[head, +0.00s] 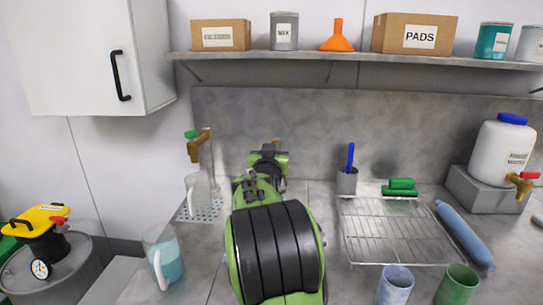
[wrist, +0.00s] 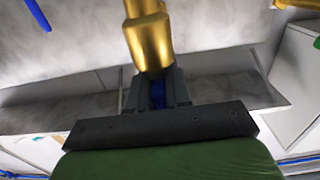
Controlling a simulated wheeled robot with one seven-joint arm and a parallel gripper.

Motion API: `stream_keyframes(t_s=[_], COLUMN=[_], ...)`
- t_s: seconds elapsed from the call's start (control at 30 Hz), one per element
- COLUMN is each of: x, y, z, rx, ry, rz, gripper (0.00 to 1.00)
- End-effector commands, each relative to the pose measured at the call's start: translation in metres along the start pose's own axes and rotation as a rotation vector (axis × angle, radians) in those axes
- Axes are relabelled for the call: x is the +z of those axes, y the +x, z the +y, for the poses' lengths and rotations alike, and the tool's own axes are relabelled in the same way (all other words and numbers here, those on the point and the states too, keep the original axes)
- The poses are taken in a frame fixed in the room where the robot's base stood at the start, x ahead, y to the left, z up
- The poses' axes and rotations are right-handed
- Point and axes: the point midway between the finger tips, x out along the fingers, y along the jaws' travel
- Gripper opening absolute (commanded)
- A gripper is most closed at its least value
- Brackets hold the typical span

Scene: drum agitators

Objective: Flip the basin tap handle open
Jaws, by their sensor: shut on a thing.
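In the wrist view, a brass tap body (wrist: 149,40) stands right in front of my gripper (wrist: 157,78). A blue piece, seemingly the basin tap handle (wrist: 158,95), shows between the dark fingers, which are shut on it. The fingers and the brass body hide most of the handle, so its angle cannot be told. In the head view, my gripper (head: 270,150) is at the back wall behind my green arm. Only a small bit of brass (head: 276,143) shows there, and the basin below is hidden.
A brass tap with a green handle (head: 197,145) stands left, above a clear jug (head: 197,193). A shelf (head: 350,61) runs above; a measuring jug (head: 164,262) stands front left.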

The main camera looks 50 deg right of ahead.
Motion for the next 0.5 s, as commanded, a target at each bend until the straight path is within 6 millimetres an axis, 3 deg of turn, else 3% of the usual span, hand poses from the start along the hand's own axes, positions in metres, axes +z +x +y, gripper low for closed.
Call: stream_keyframes(t_s=[0.37, 0.4, 0.5], x=[0.0009, 0.0009, 0.0007], y=[-0.0003, -0.0003, -0.0003], z=[-0.0003, -0.0003, -0.0003], rx=[-0.018, -0.018, -0.018], ry=[0.000, 0.000, 0.000], rz=[-0.003, -0.003, -0.003], gripper=[0.00, 0.25, 0.39])
